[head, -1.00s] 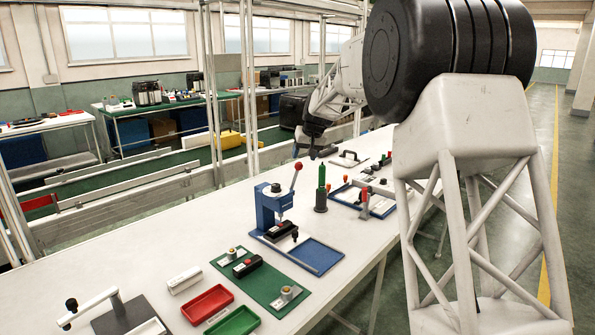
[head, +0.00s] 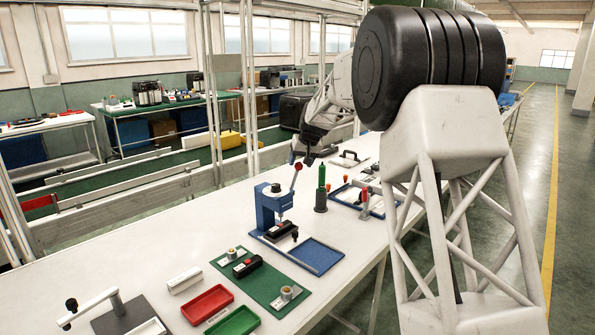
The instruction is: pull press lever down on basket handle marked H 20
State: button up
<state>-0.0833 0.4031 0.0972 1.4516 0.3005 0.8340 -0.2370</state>
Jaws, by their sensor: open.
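The blue press (head: 265,209) stands on the table, with its lever (head: 294,181) rising up and ending in a red ball knob (head: 298,166). A black basket handle (head: 281,232) lies under the press; its marking is too small to read. My gripper (head: 301,158) is open and right at the top of the lever, beside or around the knob. I cannot tell whether the fingers touch it. The lever is still upright.
A green bottle-like tool (head: 321,190) stands close to the right of the lever. A blue tray (head: 317,255) lies in front of the press. A green mat (head: 264,282), a red tray (head: 206,303) and a green tray (head: 233,323) are nearer.

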send_over(293, 181)
jog(key=d, duration=0.2)
jog(key=shift+s+a+f, duration=0.1)
jog(key=shift+f, duration=0.95)
jog(key=shift+s+a+f, duration=0.1)
jog(key=shift+f, duration=0.9)
grip_shut()
